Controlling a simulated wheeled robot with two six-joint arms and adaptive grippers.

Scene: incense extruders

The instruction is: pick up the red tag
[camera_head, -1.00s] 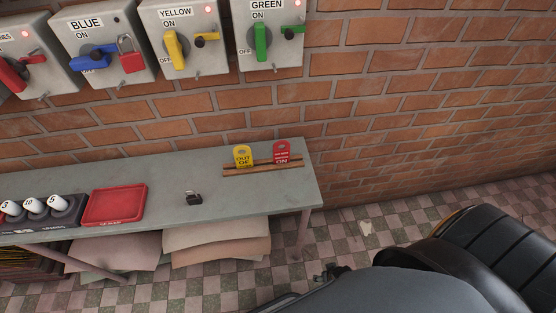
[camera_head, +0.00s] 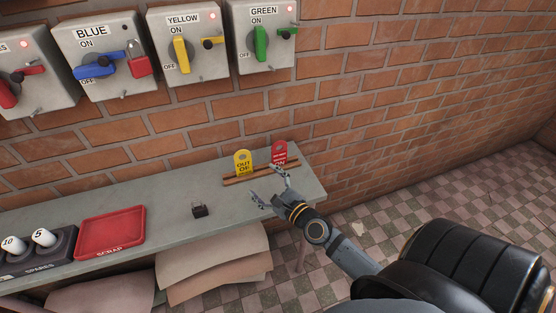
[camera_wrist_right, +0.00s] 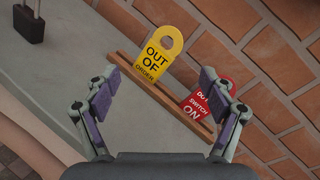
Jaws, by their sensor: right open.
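The red tag (camera_head: 279,152) stands upright in the wooden rack (camera_head: 233,181) at the right end of the shelf, beside the yellow tag (camera_head: 243,161). In the right wrist view the red tag (camera_wrist_right: 203,103) is partly hidden behind the right-hand finger, and the yellow tag (camera_wrist_right: 160,52) shows between the fingers. My right gripper (camera_head: 268,184) is open and empty, in front of the rack near the shelf's front edge. It also shows in the right wrist view (camera_wrist_right: 158,85), with both fingers spread wide. I see no contact with either tag. My left gripper is not in view.
A small dark padlock (camera_head: 200,210) stands on the grey shelf (camera_head: 165,195). A red scrap tray (camera_head: 110,232) and a spares holder (camera_head: 40,262) are further left. Switch boxes hang on the brick wall above. Bare shelf lies between the padlock and rack.

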